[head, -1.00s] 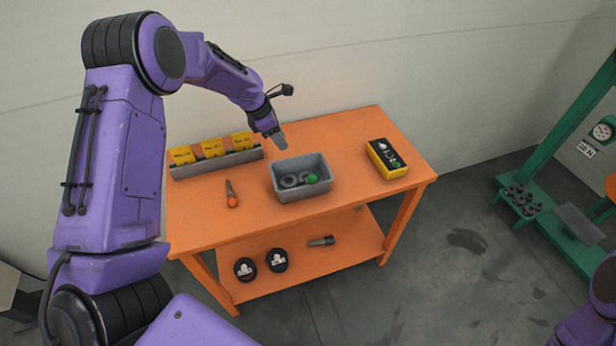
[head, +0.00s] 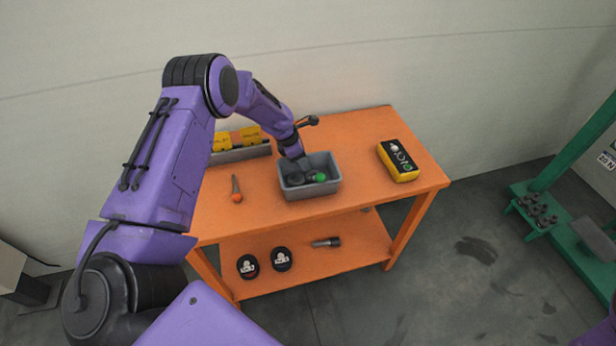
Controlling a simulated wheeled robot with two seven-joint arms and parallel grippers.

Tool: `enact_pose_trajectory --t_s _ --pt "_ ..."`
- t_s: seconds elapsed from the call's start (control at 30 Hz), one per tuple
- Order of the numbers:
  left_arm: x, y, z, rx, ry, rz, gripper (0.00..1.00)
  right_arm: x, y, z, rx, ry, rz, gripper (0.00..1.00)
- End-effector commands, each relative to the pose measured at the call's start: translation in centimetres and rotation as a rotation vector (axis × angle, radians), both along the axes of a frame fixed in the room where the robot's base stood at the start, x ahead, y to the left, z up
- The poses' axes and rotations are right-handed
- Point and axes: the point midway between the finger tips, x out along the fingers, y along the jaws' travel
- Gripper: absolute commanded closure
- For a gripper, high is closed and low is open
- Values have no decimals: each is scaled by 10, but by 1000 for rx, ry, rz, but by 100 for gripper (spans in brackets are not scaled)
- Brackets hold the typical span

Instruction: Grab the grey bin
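The grey bin (head: 312,190) stands upright on the orange table's top, near its middle. Inside it are a green round thing (head: 320,177) and dark or grey ring-like parts. My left gripper (head: 299,162) points down at the bin's back left rim and overlaps that rim in the picture. Its fingertips are small and partly hidden, so I cannot tell whether they are open, shut or touching the rim. My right gripper is not in view.
The orange table (head: 415,179) also holds a yellow box with buttons (head: 398,161), an orange-tipped tool (head: 237,190) and a grey rack with yellow cards (head: 240,154). Its lower shelf holds two dark round items and a dark cylinder (head: 326,242). A green frame (head: 560,155) stands at right.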

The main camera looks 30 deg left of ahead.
Motion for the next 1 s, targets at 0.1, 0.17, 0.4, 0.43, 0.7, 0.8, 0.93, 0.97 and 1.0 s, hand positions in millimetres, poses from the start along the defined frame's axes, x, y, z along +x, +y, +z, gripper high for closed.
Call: enact_pose_trajectory --t_s 0.1,0.17,0.4,0.43,0.7,0.8,0.93,0.97,1.0 --pt "1 -1 -3 1 -1 -1 64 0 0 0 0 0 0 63" --pt "2 -1 -3 1 -1 -2 64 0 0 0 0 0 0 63" --pt "2 -2 -3 1 -1 -2 100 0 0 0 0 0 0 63" --pt "1 -2 -3 1 -1 -2 100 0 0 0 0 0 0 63" --pt "1 -2 -3 1 1 -3 100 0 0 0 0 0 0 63" --pt "1 -2 -3 1 1 -3 100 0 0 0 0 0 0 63" --pt "1 -2 -3 1 1 -3 100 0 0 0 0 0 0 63" --pt "1 -2 -4 1 1 -3 100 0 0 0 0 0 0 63" --pt "1 -2 -4 1 1 -3 100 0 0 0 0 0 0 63"
